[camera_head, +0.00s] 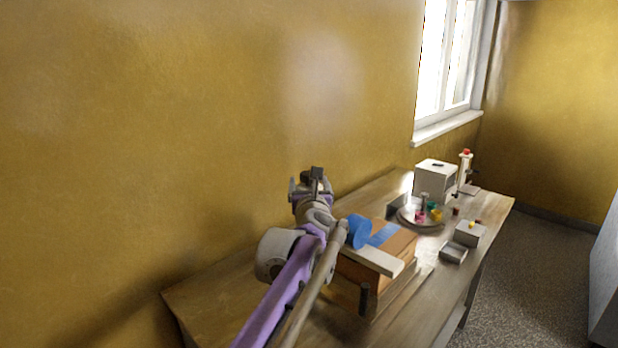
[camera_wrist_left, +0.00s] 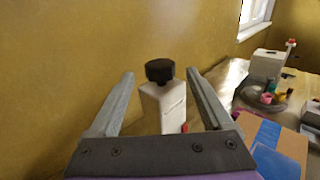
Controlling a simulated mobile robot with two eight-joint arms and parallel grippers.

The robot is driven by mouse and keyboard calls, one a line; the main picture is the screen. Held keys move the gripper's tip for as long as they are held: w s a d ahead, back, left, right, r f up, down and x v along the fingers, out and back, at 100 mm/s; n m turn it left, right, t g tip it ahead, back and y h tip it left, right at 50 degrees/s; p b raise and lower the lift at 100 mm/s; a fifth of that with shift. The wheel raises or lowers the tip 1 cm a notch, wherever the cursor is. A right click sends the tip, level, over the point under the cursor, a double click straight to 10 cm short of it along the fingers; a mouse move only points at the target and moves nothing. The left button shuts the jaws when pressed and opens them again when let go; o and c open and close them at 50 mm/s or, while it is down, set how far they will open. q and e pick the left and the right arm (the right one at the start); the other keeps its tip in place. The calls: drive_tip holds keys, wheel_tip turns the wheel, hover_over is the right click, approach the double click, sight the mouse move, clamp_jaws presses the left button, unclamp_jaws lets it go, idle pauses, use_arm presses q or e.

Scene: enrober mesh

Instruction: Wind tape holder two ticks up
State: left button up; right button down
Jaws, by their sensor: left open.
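A white upright block with a black round knob (camera_wrist_left: 160,70) on top stands between my left gripper's fingers in the left wrist view; a gap shows on both sides. I cannot tell whether this is the tape holder. My left gripper (camera_wrist_left: 161,76) is open, its two grey fingers apart. In the head view the left gripper (camera_head: 311,186) is above the far edge of the table, against the yellow wall. A blue roll (camera_head: 358,231), perhaps tape, is just right of the left wrist. My right gripper is not in view.
An orange-brown box (camera_head: 399,243) with a blue strip sits on the wooden table (camera_head: 210,297), right of the arm. Beyond it are a round tray (camera_head: 407,217) with coloured pieces, a white machine (camera_head: 435,182) and small grey boxes (camera_head: 468,234). The table's left end is clear.

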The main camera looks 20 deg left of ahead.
sight(308, 173)
use_arm(q)
drive_tip(key=shift+x, duration=2.3)
clamp_jaws()
